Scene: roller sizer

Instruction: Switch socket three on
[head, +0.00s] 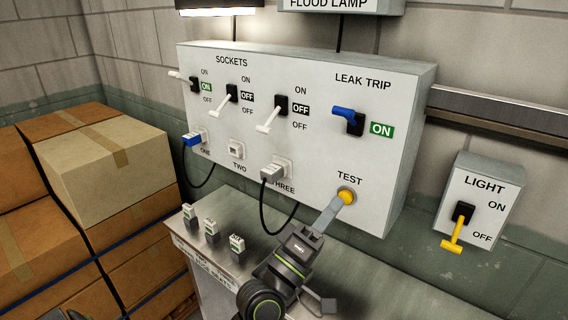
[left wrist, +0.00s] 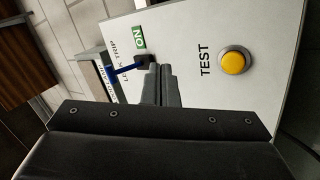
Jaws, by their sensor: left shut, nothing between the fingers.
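The socket three lever (head: 269,121) is white on a black base and points down-left; its window reads OFF. A pale plug (head: 271,173) with a black cable sits in socket three. My left gripper (head: 335,207) is shut and empty, its tips just below the yellow TEST button (head: 347,196) in the head view. In the left wrist view the shut fingers (left wrist: 160,82) point at the panel, apart from the TEST button (left wrist: 233,63) and overlapping the blue leak trip lever's black base. My right gripper is not in view.
Socket one's lever (head: 179,76) is up, reading ON; socket two's lever (head: 223,105) is down, reading OFF. The blue leak trip lever (head: 345,112) reads ON. The yellow light lever (head: 453,234) points down at OFF. Small tagged blocks (head: 211,230) stand on the bench; cartons (head: 100,170) stand left.

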